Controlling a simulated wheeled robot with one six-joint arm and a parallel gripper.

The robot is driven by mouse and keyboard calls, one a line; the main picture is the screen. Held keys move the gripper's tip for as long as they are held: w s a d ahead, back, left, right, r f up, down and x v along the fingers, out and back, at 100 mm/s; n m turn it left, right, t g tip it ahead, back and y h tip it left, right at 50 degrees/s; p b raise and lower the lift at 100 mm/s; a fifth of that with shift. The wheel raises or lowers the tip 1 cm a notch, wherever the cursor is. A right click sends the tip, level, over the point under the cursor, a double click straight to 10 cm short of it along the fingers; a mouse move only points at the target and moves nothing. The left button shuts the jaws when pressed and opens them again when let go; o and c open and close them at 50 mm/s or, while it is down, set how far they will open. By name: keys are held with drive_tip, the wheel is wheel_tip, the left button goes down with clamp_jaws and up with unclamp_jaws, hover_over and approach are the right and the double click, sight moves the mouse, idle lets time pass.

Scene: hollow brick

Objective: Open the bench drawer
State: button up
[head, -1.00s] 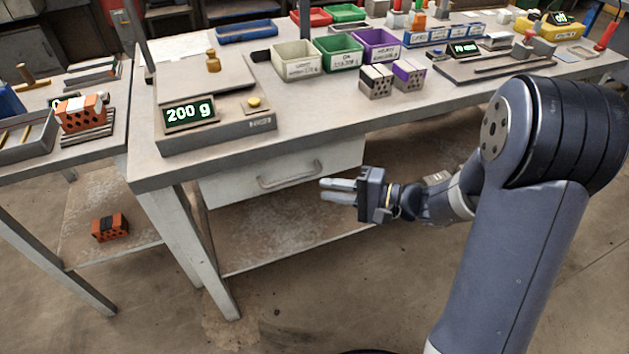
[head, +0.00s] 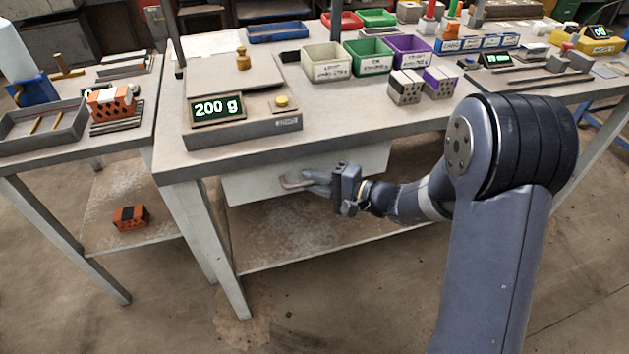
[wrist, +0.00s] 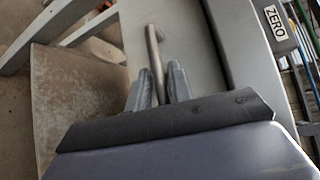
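The bench drawer (head: 250,187) is a pale grey front under the workbench top, and it looks shut. Its bar handle (head: 288,183) shows at the left of my fingers; their overlap hides the rest. My gripper (head: 311,182) is at the handle, reaching in from the right. In the wrist view the handle (wrist: 153,45) runs between the two fingers of my gripper (wrist: 158,72). The fingers stand apart on either side of the bar, with a narrow gap showing, so they look open around it.
The workbench top (head: 330,133) overhangs the drawer and carries a scale (head: 245,130) reading 200 g and several coloured bins. A lower shelf (head: 290,240) lies beneath the drawer. A side table stands at left. The floor in front is clear.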

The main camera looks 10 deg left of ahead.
drive_tip(key=shift+c, duration=0.3)
clamp_jaws()
idle(0.3)
